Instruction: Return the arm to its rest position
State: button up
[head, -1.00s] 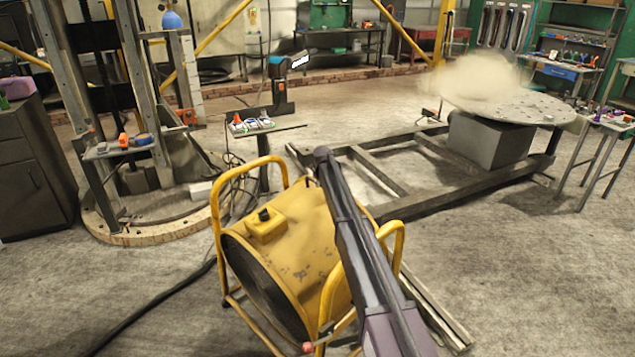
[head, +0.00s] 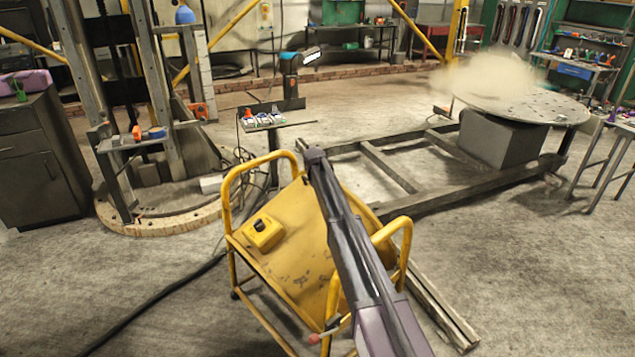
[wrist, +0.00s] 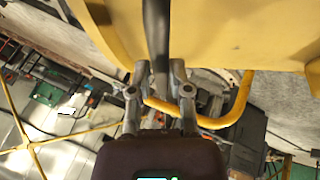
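My arm, dark grey and purple (head: 345,235), reaches from the bottom right of the head view up over a yellow machine (head: 300,265). My gripper (wrist: 159,72) shows in the wrist view, with two silver fingers standing apart. A dark upright bar (wrist: 156,35) runs between the fingers; I cannot tell what it is, and no grip on it is visible. The machine's yellow surface (wrist: 225,30) fills the top of the wrist view, and a yellow tube handle (wrist: 240,105) curves at the right of the fingers. In the head view the fingers cannot be made out.
A low steel frame (head: 400,170) with a round perforated table (head: 535,108) lies beyond the arm. A small stand (head: 275,125) holds coloured items behind the machine. A tall column rig (head: 150,100) and dark cabinet (head: 35,165) stand left. A black cable (head: 150,310) crosses open floor.

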jog(key=shift+o, duration=1.4)
jog(key=shift+w+f, duration=0.1)
jog(key=shift+w, duration=0.05)
jog(key=shift+d, duration=0.1)
jog(key=shift+d, duration=0.1)
jog(key=s+d+r+m+g+p, duration=0.2)
jog(key=s+d, duration=0.5)
jog(key=s, duration=1)
jog(key=s+d+r+m+g+p, duration=0.2)
jog(key=s+d, duration=0.5)
jog(key=s, duration=1)
jog(key=s+d+r+m+g+p, duration=0.2)
jog(key=s+d+m+p, duration=0.4)
jog(key=s, duration=1.1)
jog(key=shift+d+r, duration=0.65)
jog(key=shift+d, duration=0.3)
